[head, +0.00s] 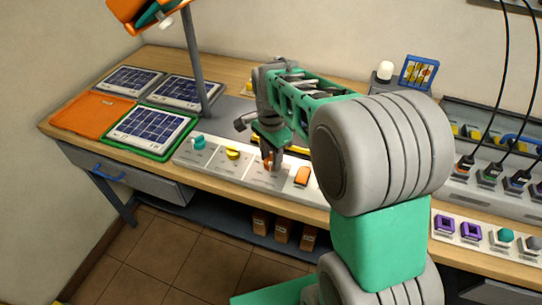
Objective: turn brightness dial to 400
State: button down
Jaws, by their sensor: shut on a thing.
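A white control panel (215,162) runs along the front edge of the wooden bench. From left to right it carries a teal knob (199,142), a yellow knob (233,153), an orange knob (266,163) and an orange rocker switch (302,176). My gripper (272,163) points down over the panel and is shut on the orange knob, which is mostly hidden by the fingers. The labels and scale marks are too small to read, so I cannot tell the dial's setting or which knob is marked brightness.
A solar panel in a green tray (189,153), an orange tray (62,118) and more solar panels (190,91) lie to the left. A lamp post (194,60) stands behind the knobs. A second panel with purple switches (445,224) and cabled sockets (490,171) is at right.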

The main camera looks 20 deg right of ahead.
jog(key=m, duration=0.4)
jog(key=shift+r+p, duration=0.1)
jog(key=shift+p, duration=0.2)
jog(key=m, duration=0.6)
jog(key=shift+p, duration=0.3)
jog(key=m, duration=1)
jog(key=shift+m+p, duration=0.3)
jog(key=shift+p, duration=0.05)
jog(key=c, duration=0.9)
grip_release()
